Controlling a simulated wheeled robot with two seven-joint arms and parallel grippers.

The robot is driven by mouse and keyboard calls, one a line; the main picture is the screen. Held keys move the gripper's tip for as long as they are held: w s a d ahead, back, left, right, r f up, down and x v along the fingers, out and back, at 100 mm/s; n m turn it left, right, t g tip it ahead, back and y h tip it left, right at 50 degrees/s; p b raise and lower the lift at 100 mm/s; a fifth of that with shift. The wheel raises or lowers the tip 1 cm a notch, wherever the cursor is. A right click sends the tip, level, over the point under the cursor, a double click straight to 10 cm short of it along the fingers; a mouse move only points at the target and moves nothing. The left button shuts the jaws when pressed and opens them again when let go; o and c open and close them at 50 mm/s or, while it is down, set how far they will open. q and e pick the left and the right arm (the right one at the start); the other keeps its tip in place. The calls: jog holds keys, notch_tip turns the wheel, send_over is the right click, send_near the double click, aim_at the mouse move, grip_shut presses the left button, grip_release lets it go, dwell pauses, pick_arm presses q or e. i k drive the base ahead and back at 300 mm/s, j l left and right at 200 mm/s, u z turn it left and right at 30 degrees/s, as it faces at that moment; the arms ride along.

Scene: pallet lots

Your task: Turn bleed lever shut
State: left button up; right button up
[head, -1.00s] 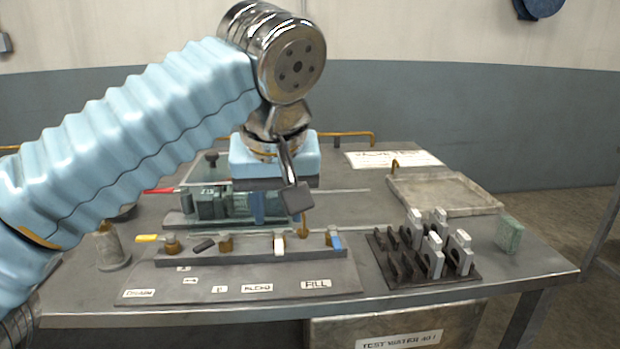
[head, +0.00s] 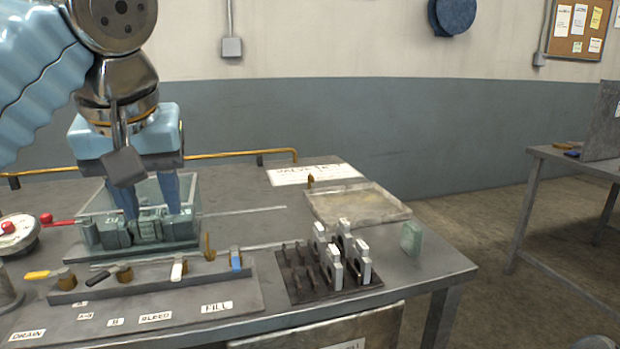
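A low manifold strip (head: 150,284) carries small levers: yellow (head: 38,274), black (head: 98,278), white (head: 177,268) and blue (head: 235,260). The white lever stands nearest behind the BLEED label (head: 155,317) and points toward the front of the bench. My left gripper (head: 152,212) points down behind the strip, at a green valve block (head: 150,231) in a clear-walled case. Its two blue fingers are spread apart, with nothing visibly clamped between them. Whether the fingertips touch the block cannot be told. My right gripper is out of view.
A dark rack (head: 300,285) of pale upright plates stands right of the strip. A red-handled part (head: 57,223) and a gauge (head: 18,238) are at left. A yellow pipe (head: 225,154) runs along the back.

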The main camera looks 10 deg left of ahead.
aim_at(180, 258)
jog(key=k, duration=1)
